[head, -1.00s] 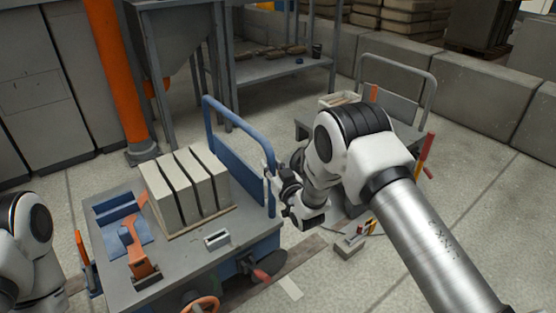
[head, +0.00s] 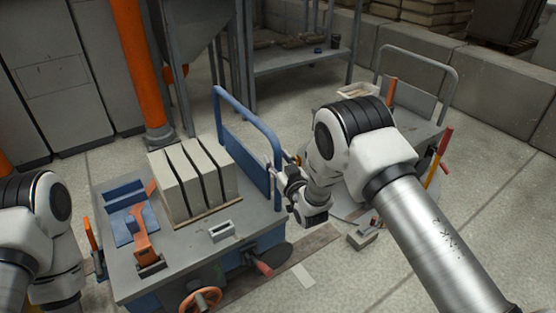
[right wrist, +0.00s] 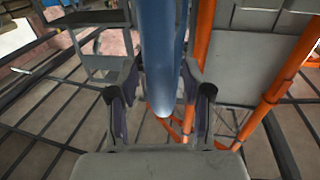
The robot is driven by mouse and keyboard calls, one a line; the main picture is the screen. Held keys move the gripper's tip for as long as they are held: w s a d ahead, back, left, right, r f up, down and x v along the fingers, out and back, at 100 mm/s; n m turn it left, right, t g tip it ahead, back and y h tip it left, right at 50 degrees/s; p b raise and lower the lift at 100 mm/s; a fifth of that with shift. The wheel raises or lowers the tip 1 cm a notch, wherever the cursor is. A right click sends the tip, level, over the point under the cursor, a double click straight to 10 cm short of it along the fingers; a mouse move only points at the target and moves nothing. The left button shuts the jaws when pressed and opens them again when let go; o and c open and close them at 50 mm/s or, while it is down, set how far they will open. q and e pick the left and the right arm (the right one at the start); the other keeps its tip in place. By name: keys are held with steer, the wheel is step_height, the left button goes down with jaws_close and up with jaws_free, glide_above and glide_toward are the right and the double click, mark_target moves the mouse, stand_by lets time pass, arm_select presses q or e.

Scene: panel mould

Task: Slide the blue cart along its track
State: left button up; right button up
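The blue cart (head: 128,270) has a grey top, a blue lower body and a tall blue push handle (head: 247,160) on its right side. My right gripper (head: 280,172) is at the right upright of this handle. In the right wrist view, the blue bar (right wrist: 163,60) runs between the two fingers, which close in on it from both sides; the exact contact is hard to see. My left arm shows at the left edge, but its gripper is out of the picture. The track strip (head: 318,240) shows only partly beside the cart.
Grey slabs (head: 207,170) stand on the cart, with an orange lever (head: 141,228) beside them. A red-handled lever (head: 262,268) and an orange handwheel (head: 200,300) are at its front. A grey trolley (head: 437,128) and a small box (head: 361,236) are on the right.

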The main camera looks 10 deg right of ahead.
steer(key=s+d, duration=0.1)
steer(key=s, duration=1.1)
steer(key=shift+d, duration=0.4)
steer(key=s+d+f+m+g+h, duration=0.1)
steer(key=s+d+f+g, duration=0.3)
steer(key=s+f, duration=0.5)
steer(key=s+d+f+m+g+h, duration=0.1)
steer(key=s+d+f+g+h, duration=0.1)
steer(key=s+f+g, duration=0.8)
steer(key=s, duration=0.7)
steer(key=s+f+g, duration=0.3)
steer(key=s+f, duration=0.1)
steer(key=s, duration=0.5)
step_height(320, 180, up, 31)
steer(key=s+p, duration=0.1)
steer(key=p, duration=2.9)
steer(key=shift+d+g+p, duration=0.25)
steer(key=shift+g+p, duration=0.05)
steer(key=shift+g, duration=0.1)
